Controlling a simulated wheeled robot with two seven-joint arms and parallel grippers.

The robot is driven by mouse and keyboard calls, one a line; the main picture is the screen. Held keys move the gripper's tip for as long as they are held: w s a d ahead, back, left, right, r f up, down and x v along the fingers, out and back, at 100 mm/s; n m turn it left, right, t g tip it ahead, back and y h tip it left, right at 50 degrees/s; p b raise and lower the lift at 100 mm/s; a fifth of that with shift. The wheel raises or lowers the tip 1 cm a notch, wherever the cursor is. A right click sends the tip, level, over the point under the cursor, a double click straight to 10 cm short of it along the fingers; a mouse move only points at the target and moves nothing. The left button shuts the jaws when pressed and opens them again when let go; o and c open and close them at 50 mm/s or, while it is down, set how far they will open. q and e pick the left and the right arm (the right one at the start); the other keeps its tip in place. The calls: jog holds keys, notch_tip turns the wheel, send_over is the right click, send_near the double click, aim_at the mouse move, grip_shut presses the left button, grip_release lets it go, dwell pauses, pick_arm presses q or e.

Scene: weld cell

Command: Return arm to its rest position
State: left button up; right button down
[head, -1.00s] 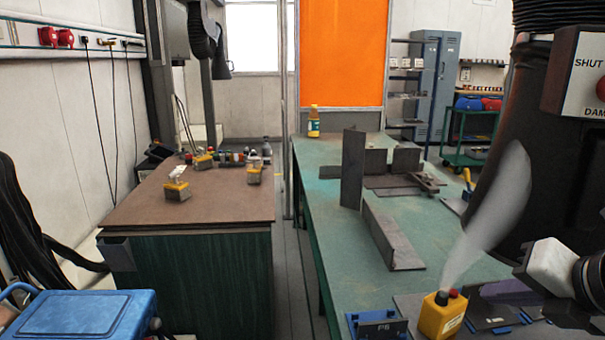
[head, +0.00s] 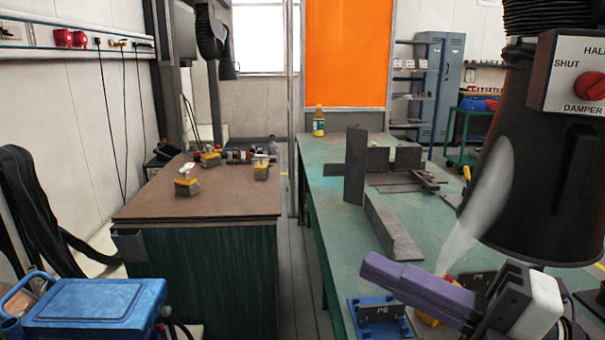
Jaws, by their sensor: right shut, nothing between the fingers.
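My right gripper (head: 375,268) comes in from the lower right with its long purple fingers pointing left. The fingers are closed together and hold nothing. It is over the near end of the green welding table (head: 335,240), above the blue fixture marked P6 (head: 381,315). The gripper and wrist hide most of a yellow box (head: 428,320) and part of the plates around it. My left gripper is not in view.
A black fume hood (head: 545,190) with a damper box hangs close above my right wrist, with a pale plume under it. Steel angles (head: 390,228) stand on the table. A brown-topped bench (head: 150,205) and blue case (head: 95,305) are left, with an aisle between.

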jog(key=w+d+m+t+h, duration=0.2)
jog(key=d+m+t+h, duration=0.35)
jog(key=m, duration=0.35)
jog(key=w+d+m+t+h, duration=0.3)
jog(key=d+m+t+h, duration=0.3)
jog(key=m, duration=0.3)
jog(key=s+d+f+m+g+h, duration=0.1)
jog(key=d+f+m+g+h, duration=0.3)
jog(key=f, duration=0.4)
jog(key=d+f+m+g+h, duration=0.2)
jog(key=d+f+m+h, duration=0.3)
jog(key=f, duration=0.3)
jog(key=s+a+f+m+g, duration=0.2)
jog(key=s+f+g, duration=0.5)
jog(key=f, duration=0.7)
jog(key=s+a+f+g+y, duration=0.2)
jog(key=s+a+f+g, duration=0.15)
jog(key=s, duration=0.35)
jog(key=s+a+f+g+y, duration=0.2)
jog(key=s+a+f, duration=0.1)
jog(key=s+f, duration=0.3)
jog(key=w+a+f+t+y, duration=0.1)
jog(key=w+a+f+t, duration=0.1)
jog(key=a+f, duration=0.1)
jog(key=w+a+f+n+t+y+p, duration=0.1)
jog(key=a+f+t, duration=0.2)
jog(key=f, duration=0.2)
jog(key=shift+w+f, duration=0.15)
jog(key=shift+w, duration=0.2)
